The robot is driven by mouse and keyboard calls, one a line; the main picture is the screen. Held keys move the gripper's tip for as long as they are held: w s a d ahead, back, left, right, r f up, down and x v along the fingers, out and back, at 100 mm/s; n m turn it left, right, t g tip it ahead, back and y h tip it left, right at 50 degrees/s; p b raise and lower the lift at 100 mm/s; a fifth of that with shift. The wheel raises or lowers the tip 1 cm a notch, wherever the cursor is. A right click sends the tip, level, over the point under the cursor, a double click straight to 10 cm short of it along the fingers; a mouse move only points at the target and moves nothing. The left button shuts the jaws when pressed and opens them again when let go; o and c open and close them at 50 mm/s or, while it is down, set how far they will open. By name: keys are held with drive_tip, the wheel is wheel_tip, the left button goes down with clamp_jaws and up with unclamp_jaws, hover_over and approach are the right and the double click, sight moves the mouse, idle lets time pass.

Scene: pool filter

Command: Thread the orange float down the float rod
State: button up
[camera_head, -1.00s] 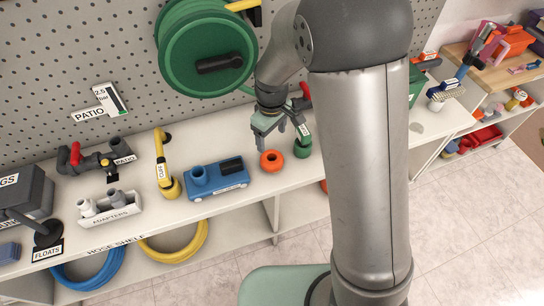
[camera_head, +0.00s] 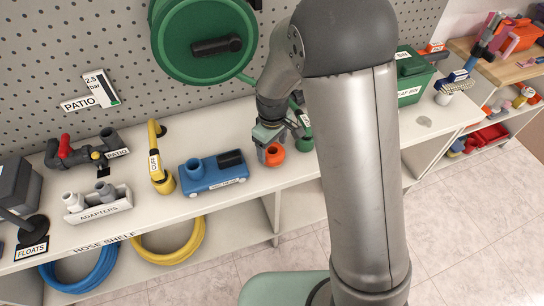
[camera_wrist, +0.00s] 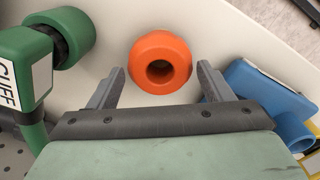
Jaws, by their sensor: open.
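The orange float (camera_head: 274,158) is a thick ring lying on the white shelf, right of the blue block-shaped device. In the wrist view the float (camera_wrist: 141,62) shows its central hole and sits between and slightly beyond my fingertips. My gripper (camera_head: 281,146) is open and low over the float. In the wrist view my gripper (camera_wrist: 160,75) has one finger on each side, with visible gaps to the float. A dark round base (camera_head: 34,226) with a FLOATS label (camera_head: 32,249) stands at the far left; a dark rod seems to lean from it, partly cut off by the frame edge.
A green cuff fitting (camera_wrist: 70,35) stands close on one side of my gripper, and the blue device (camera_head: 213,176) on the other. The yellow cuff hose (camera_head: 158,160), adapters tray (camera_head: 98,208) and patio valve (camera_head: 85,150) line the shelf toward the left.

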drive_tip(key=c, duration=0.9)
drive_tip(key=shift+r, duration=0.1)
drive_tip(key=shift+c, duration=0.2)
wheel_tip(320, 180, up, 8)
drive_tip(key=p, duration=0.5)
